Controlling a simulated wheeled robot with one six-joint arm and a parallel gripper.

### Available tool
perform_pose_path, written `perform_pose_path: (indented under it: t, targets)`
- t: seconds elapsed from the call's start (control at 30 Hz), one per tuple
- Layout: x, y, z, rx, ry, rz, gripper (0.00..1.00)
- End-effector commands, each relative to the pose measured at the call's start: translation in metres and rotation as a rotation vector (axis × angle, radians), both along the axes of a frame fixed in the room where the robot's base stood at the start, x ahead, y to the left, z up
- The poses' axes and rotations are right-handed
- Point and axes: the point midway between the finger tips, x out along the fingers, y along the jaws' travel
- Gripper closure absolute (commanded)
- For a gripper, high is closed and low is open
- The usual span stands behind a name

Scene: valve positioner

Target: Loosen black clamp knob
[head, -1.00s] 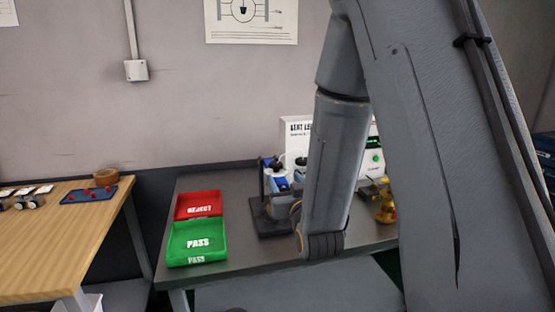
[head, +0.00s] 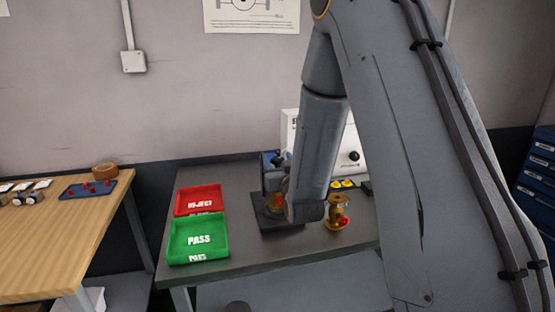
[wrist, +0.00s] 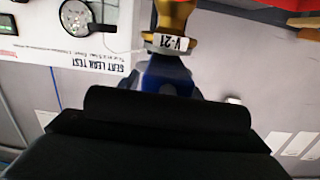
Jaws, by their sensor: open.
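In the wrist view, a brass valve with a white V-21 tag (wrist: 171,43) sits in a blue clamp (wrist: 168,74) at the top centre. A broad black shape fills the lower middle, which I take to be my gripper (wrist: 167,112); its fingertips cannot be told apart. It lies just in front of the clamp, and nothing shows held. I cannot make out the black clamp knob; it may be hidden behind this shape. In the head view, the fixture's dark base (head: 283,224) shows beside my forearm, which hides much of the fixture.
A white seat leak test box (head: 346,140) stands behind the fixture. A second brass valve (head: 338,214) stands on the grey bench to the right. A red REJECT tray (head: 199,201) and a green PASS tray (head: 198,239) lie to the left. A wooden table (head: 70,238) is farther left.

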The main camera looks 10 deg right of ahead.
Motion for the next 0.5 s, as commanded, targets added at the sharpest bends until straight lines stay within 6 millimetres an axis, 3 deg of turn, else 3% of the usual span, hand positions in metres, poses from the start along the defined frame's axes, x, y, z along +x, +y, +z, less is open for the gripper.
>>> perform_pose_path:
  t: [0.27,0.5]
  targets:
    - [0.0014,0.0018,-0.0003,0.000,0.000,0.003,0.50]
    - [0.0013,0.0022,-0.0001,0.000,0.000,0.003,0.89]
